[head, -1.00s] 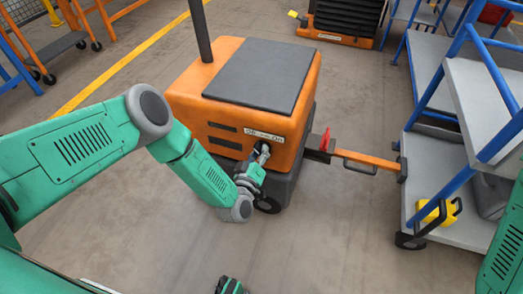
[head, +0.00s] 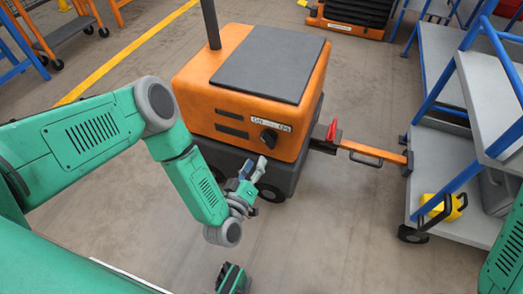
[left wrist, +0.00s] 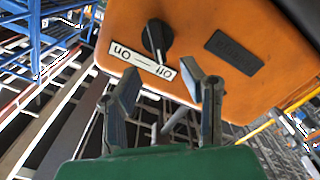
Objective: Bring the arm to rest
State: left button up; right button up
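My left gripper (head: 253,170) is in front of the orange machine (head: 230,92), just short of its front face and below the black knob (head: 268,137). Its two fingers are apart with nothing between them. In the left wrist view the open fingers (left wrist: 168,97) show in front of the orange face, clear of the knob (left wrist: 157,38). The knob sits beside a white off/on label (left wrist: 142,60). My left arm comes in from the left, bent at the elbow.
An orange tow bar (head: 362,153) with a red lever (head: 332,131) runs from the machine to a blue and grey cart (head: 435,170). A yellow item (head: 442,207) sits on the cart's lower shelf. The floor (head: 325,235) in front is clear.

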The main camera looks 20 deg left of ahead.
pick_arm(q)
jog(key=shift+s, duration=1.1)
